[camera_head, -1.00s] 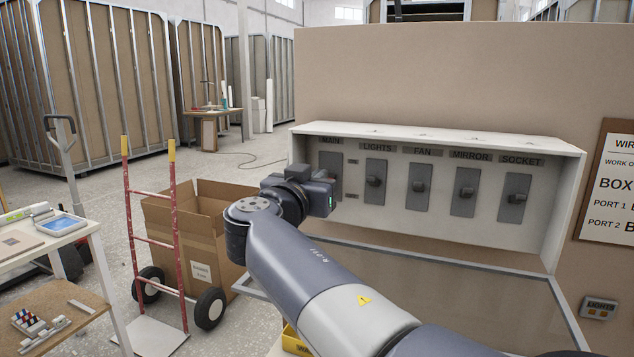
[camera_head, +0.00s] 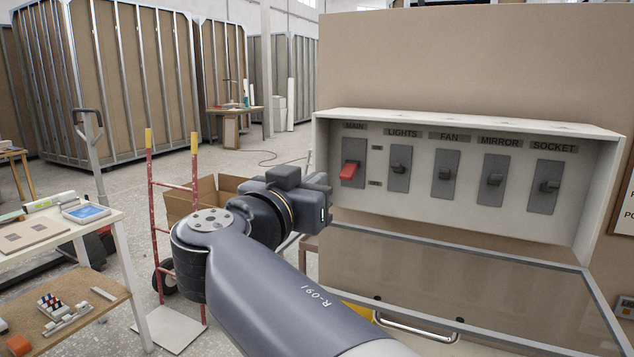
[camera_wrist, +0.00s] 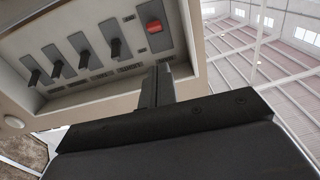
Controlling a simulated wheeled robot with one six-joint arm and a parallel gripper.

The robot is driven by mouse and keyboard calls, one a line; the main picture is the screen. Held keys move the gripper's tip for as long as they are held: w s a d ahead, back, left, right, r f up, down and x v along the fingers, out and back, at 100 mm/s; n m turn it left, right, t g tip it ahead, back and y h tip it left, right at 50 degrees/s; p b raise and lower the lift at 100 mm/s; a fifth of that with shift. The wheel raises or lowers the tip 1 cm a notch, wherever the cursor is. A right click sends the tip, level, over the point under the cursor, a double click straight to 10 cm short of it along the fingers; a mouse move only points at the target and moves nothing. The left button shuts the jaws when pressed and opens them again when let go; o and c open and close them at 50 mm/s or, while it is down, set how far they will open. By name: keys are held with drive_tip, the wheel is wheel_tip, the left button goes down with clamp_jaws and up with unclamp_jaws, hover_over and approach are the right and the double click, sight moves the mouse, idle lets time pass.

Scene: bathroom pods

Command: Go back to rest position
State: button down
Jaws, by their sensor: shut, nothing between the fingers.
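My gripper (camera_wrist: 157,86) shows in the wrist view with its fingers together and nothing between them. It points toward the switch box, and its fingertips overlap the box's lower edge in that picture. In the head view my arm reaches in from the lower right, and its wrist is left of the box; the fingers are hidden there. The white switch box (camera_head: 470,123) holds a row of switches. The MAIN switch (camera_head: 350,170) has a red lever, also seen in the wrist view (camera_wrist: 154,27). The LIGHTS, FAN, MIRROR and SOCKET switches have dark levers.
The box's clear cover (camera_head: 460,265) hangs open below it, with a metal handle. A red hand truck (camera_head: 154,215) and a cardboard box (camera_head: 180,200) stand left of my arm. A white cart (camera_head: 60,250) is at the far left.

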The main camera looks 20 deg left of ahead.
drive_tip(key=shift+w, duration=0.15)
drive_tip(key=shift+g, duration=0.8)
drive_tip(key=w+r+p, duration=0.2)
drive_tip(key=w+p, duration=0.2)
drive_tip(key=p, duration=0.2)
drive_tip(key=w+r+p, duration=0.2)
drive_tip(key=w+p, duration=0.2)
drive_tip(key=p, duration=0.2)
drive_tip(key=w+d+r+p, duration=0.1)
drive_tip(key=w+p, duration=0.4)
drive_tip(key=p, duration=0.1)
drive_tip(key=shift+r, duration=0.4)
drive_tip(key=s+r+b, duration=0.1)
drive_tip(key=s+b, duration=0.2)
drive_tip(key=s, duration=0.4)
drive_tip(key=shift+a+b, duration=0.25)
drive_tip(key=shift+b, duration=0.1)
drive_tip(key=shift+w+r, duration=0.1)
